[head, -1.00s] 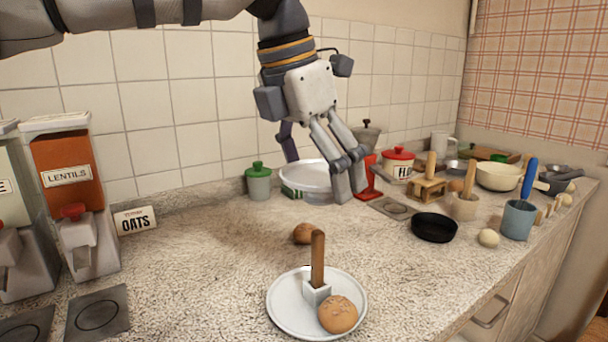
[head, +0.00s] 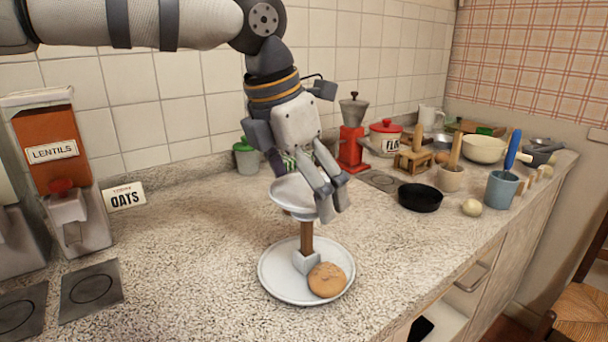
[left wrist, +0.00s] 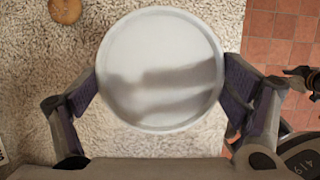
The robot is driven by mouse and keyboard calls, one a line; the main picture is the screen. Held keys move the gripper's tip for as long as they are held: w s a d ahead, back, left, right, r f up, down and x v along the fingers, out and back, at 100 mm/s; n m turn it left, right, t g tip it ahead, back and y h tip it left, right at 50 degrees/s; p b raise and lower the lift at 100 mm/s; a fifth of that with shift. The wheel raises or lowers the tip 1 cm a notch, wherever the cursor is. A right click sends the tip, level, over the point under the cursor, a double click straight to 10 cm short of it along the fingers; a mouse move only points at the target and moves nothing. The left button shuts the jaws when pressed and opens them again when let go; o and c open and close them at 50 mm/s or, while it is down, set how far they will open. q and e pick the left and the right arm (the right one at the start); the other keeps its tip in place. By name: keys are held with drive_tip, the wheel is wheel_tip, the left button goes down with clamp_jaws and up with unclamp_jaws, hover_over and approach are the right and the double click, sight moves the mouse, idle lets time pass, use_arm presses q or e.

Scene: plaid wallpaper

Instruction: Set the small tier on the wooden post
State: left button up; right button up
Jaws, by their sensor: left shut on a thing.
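The small tier (head: 293,193), a pale round plate with a rim, is gripped across its edges by my left gripper (head: 305,190). In the left wrist view the tier (left wrist: 160,68) lies between the two fingers and hides what is under it. The wooden post (head: 306,238) stands upright from a pale square block on a larger white plate (head: 275,288). The tier is directly over the post, its short underside collar at the post's top. I cannot tell whether the post is inside the collar. My right gripper is not in view.
A bun (head: 327,280) lies on the large plate by the post's base. Another bun (left wrist: 65,10) shows in the left wrist view. A black pan (head: 420,197) and an egg (head: 471,207) are to the right; dispensers (head: 60,170) stand left. Counter left of the plate is clear.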

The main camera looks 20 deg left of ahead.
use_arm(q)
drive_tip(key=shift+f, duration=0.15)
drive_tip(key=o, duration=1)
drive_tip(key=v, duration=1.2)
